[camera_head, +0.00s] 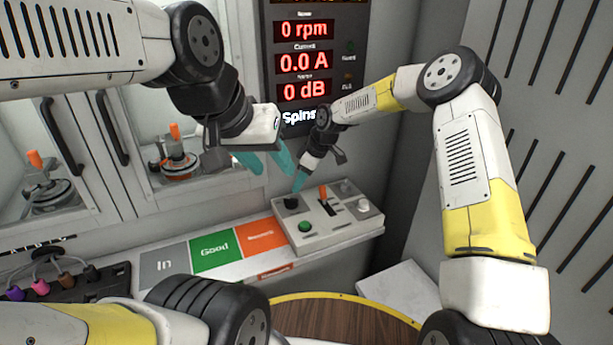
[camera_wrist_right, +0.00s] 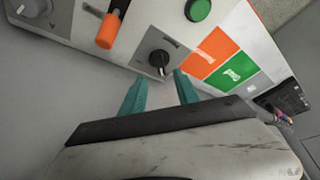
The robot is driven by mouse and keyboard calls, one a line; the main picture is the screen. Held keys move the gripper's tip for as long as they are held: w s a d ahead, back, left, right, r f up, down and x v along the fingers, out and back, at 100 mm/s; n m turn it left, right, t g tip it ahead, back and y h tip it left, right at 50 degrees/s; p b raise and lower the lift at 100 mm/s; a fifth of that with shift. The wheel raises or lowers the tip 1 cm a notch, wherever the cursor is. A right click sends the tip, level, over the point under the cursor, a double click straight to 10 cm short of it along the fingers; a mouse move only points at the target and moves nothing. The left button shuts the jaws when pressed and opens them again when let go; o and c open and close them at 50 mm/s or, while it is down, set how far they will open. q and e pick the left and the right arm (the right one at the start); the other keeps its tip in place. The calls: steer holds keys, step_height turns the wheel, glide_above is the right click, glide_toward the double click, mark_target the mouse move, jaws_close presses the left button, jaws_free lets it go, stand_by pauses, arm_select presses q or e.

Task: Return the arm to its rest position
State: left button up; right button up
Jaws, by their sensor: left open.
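My left gripper (camera_head: 273,167) hangs open and empty in front of the lower edge of the display, its two teal fingers spread. My right gripper (camera_head: 299,182) is just above the black knob on the control box. In the right wrist view its teal fingers (camera_wrist_right: 160,77) are apart. The black knob (camera_wrist_right: 159,59) shows just beyond the fingertips, in the gap between them, and nothing is gripped. The control box (camera_head: 335,228) also carries a green button (camera_head: 305,227) and an orange-tipped lever (camera_head: 323,192).
The display (camera_head: 304,62) reads 0 rpm, 0.0 A and 0 dB. A shelf holds the In, Good (camera_head: 216,250) and orange areas. Glass-fronted cabinets with motors (camera_head: 180,165) stand at the left. A round wooden table (camera_head: 340,318) is in front.

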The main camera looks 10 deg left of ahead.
steer(key=s+d+r+m+t+h, duration=0.1)
steer(key=s+d+r+m, duration=0.1)
steer(key=s+d+r, duration=0.4)
steer(key=s+d+r+m+t+h, duration=0.1)
steer(key=s+d+r+m, duration=0.2)
steer(key=d+r, duration=0.5)
steer(key=s+d+r+m+t+h, duration=0.1)
steer(key=s+d+r+m, duration=0.1)
steer(key=s+d+r, duration=0.5)
steer(key=s+d+r+m+t, duration=0.1)
steer(key=s+d+r+m, duration=0.2)
steer(key=s, duration=0.5)
steer(key=s+d+r+m+t, duration=0.1)
steer(key=s+d+r+m, duration=0.2)
steer(key=s, duration=0.6)
steer(key=d+m, duration=0.2)
steer(key=shift+d+y, duration=0.3)
steer(key=shift+y, duration=0.1)
steer(key=shift+s, duration=0.1)
